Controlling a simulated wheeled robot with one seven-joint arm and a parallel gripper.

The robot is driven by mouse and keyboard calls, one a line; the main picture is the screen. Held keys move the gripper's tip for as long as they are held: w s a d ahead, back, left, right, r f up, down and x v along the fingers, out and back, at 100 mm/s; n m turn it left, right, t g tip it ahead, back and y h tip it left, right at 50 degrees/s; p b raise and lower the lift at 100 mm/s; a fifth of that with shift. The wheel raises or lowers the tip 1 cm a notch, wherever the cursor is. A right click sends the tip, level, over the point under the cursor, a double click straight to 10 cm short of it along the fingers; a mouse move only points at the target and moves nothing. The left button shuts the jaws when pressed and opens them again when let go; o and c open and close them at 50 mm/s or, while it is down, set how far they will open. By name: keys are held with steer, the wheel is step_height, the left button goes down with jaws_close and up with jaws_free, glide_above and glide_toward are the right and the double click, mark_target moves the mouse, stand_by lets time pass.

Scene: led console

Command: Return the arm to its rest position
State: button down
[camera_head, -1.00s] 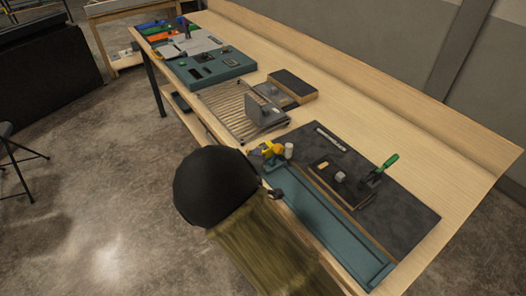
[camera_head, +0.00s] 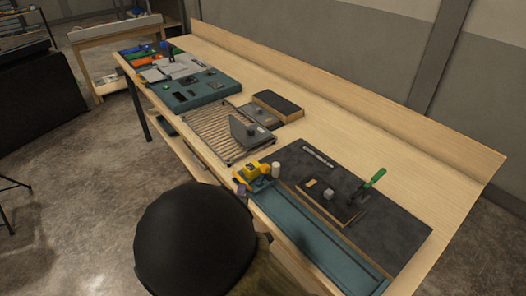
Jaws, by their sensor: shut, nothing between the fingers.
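My gripper cannot be made out in the head view. A large black rounded shape and an olive part below it, which look like parts of my own body, fill the bottom middle and hide what lies beneath. A small dark piece shows at the right edge of the black shape, but I cannot tell what it is. No fingers are seen on any object on the workbench (camera_head: 330,122).
A teal tray (camera_head: 318,240) runs along the bench's front edge, close to the black shape. A slatted rack (camera_head: 212,128) and teal panel (camera_head: 193,93) stand farther left.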

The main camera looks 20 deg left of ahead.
steer(key=w+d+f+m+g+h, duration=0.15)
steer(key=d+m+g, duration=0.3)
steer(key=d, duration=0.45)
steer(key=w+d+f+m+g, duration=0.1)
steer(key=w+d+m+g, duration=0.15)
steer(key=d+m, duration=0.45)
steer(key=s+d+r+m+g, duration=0.1)
steer(key=s+d+m+g, duration=0.2)
steer(key=s+d, duration=0.3)
steer(key=s+d+r+m+g+h+p, duration=0.1)
steer(key=s+d+m+g, duration=0.2)
steer(key=d, duration=1)
steer(key=s, duration=0.3)
steer(key=shift+d+m, duration=0.3)
steer(key=shift+m, duration=0.05)
